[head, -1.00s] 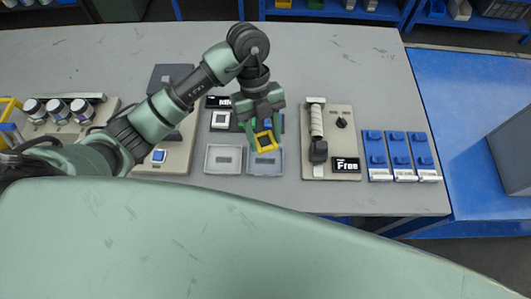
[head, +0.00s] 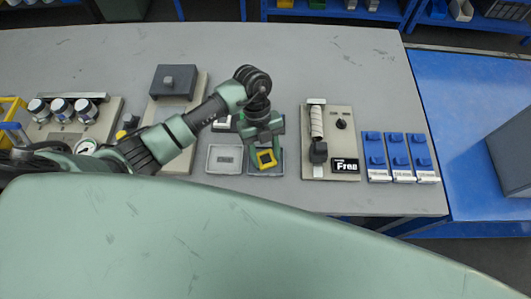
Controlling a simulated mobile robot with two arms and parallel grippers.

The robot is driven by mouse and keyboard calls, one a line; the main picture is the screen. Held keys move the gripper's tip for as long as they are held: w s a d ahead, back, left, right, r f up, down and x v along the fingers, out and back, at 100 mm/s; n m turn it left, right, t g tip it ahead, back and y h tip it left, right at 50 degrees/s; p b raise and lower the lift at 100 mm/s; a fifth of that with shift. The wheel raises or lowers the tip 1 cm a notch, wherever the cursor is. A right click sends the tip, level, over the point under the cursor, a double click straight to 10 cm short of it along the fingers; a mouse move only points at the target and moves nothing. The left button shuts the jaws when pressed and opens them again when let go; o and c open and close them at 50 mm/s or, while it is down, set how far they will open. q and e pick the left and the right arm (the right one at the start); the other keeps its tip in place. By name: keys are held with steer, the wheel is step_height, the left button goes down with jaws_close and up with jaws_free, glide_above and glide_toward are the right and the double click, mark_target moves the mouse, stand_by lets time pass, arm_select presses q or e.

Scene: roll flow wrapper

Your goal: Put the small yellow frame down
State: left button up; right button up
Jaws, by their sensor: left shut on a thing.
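The small yellow frame (head: 266,159) has a dark centre and shows in the head view just below my left gripper. My left gripper (head: 265,149) points down and is shut on the frame. The frame is over the blue-grey tray (head: 268,172), whose front edge shows beneath it. I cannot tell whether the frame touches the tray floor. A light grey tray (head: 224,159) sits directly to the left and looks empty apart from a marking. My right gripper is not in view.
A beige panel with a white roll (head: 317,124) and a "Free" sign (head: 345,165) stands to the right. Several blue blocks (head: 398,150) lie farther right. A panel with a dark box (head: 174,82) and several jars (head: 61,108) are at the left. The table behind is clear.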

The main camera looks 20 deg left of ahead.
arm_select(q)
steer(key=shift+f, duration=0.2)
steer(key=o, duration=1)
steer(key=shift+r, duration=0.1)
steer(key=shift+r, duration=0.2)
steer(key=shift+w+a+r, duration=0.1)
steer(key=shift+w+r, duration=0.1)
steer(key=shift+r, duration=0.05)
steer(key=b+v, duration=0.2)
steer(key=v, duration=0.9)
steer(key=shift+r+b, duration=0.2)
steer(key=shift+b, duration=0.2)
steer(key=shift+s, duration=0.1)
